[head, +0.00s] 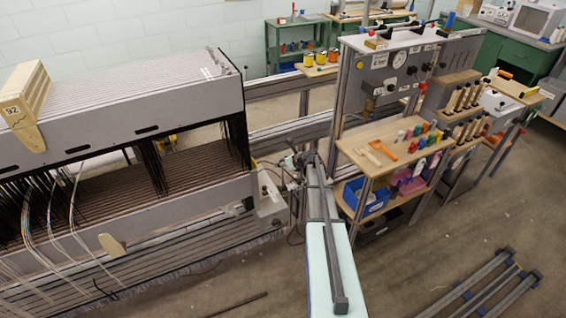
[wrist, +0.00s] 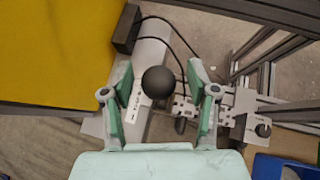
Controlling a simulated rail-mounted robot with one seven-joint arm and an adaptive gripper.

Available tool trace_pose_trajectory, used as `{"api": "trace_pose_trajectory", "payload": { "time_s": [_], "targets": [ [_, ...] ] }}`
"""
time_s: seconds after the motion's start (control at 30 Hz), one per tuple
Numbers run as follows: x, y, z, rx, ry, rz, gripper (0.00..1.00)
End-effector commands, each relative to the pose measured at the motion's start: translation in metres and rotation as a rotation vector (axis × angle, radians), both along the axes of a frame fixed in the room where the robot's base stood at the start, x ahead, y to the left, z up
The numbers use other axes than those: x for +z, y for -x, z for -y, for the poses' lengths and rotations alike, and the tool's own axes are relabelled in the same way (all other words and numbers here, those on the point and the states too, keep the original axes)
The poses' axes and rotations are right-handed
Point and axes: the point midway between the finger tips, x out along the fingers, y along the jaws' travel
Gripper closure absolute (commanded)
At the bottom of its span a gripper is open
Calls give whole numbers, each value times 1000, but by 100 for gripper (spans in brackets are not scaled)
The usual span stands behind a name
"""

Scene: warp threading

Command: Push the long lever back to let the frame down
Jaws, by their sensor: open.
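A round black knob (wrist: 160,83), which looks like the end of the long lever, sits between the fingers of my gripper (wrist: 160,70) in the wrist view. My gripper is open, with one green-padded finger on each side of the knob. I cannot tell whether either finger touches it. The lever's shaft is mostly hidden behind the knob. In the head view the large grey frame (head: 120,105) with rows of dark wires fills the left side. My gripper is too small and cluttered there to show its fingers clearly.
A grey bracket (wrist: 240,112) lies beyond the fingers at right. A yellow panel (wrist: 55,50) fills the wrist view's upper left. A wooden shelf (head: 385,135) with tools and a blue bin (head: 367,197) stand right of my arm. Grey rails (head: 487,285) lie on the floor.

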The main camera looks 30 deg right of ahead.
Motion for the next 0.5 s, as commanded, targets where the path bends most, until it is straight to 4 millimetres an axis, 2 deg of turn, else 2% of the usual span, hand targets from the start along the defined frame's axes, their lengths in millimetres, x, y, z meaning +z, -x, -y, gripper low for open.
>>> {"api": "trace_pose_trajectory", "payload": {
  "time_s": [0.17, 0.5],
  "targets": [
    [9, 13, 1, 0, 0, 0, 41],
    [46, 65, 9, -2, 1, 1, 41]
  ]
}}
